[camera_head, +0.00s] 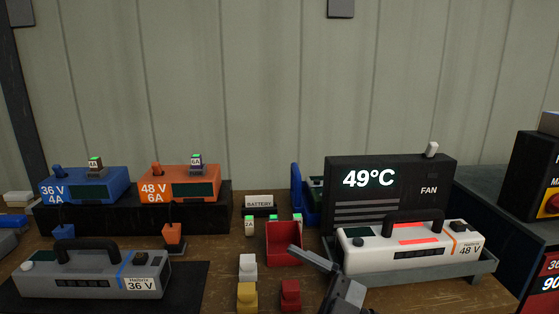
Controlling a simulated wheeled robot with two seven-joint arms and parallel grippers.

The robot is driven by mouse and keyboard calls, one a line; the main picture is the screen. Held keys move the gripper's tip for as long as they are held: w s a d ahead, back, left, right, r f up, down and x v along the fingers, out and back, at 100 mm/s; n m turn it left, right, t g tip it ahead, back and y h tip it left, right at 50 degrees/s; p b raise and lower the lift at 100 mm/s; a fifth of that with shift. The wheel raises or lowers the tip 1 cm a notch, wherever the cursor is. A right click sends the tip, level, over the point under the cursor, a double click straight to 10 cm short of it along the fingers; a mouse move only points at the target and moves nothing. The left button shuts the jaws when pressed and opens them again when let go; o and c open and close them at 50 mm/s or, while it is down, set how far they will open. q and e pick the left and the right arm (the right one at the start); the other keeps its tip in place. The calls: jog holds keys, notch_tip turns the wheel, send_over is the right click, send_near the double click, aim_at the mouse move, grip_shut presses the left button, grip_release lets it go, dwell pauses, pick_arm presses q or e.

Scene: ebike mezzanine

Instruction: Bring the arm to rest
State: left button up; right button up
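My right gripper (322,271) shows at the bottom edge, right of centre, in the head view. It is grey, with a long thin bar pointing up and left to the front of the red bin (283,245). I see nothing held in it, but its fingertips are not clear enough to tell open from shut. Its arm is mostly below the picture. My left gripper is not in view.
The grey 36 V battery (90,274) lies on a dark mat at left. The white 48 V battery (408,246) sits in a grey tray (485,266) right of the gripper. White, yellow and red blocks (290,296) stand just left of it. Blue and orange chargers (180,184) stand behind.

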jog(key=d+f+m+t+h, duration=0.5)
jog(key=f+m+t+h, duration=0.35)
jog(key=m, duration=0.25)
jog(key=s+d+f+m+g+h, duration=0.3)
jog(key=s+f, duration=0.4)
jog(key=f, duration=0.3)
jog(key=s+d+f+m+g+h, duration=0.2)
jog(key=s+d+f+h, duration=0.4)
jog(key=f, duration=0.4)
jog(key=shift+s+f+m+g, duration=0.15)
jog(key=shift+s+m+g, duration=0.2)
jog(key=shift+m+g, duration=0.1)
jog(key=shift+a+h, duration=0.1)
jog(key=shift+h, duration=0.15)
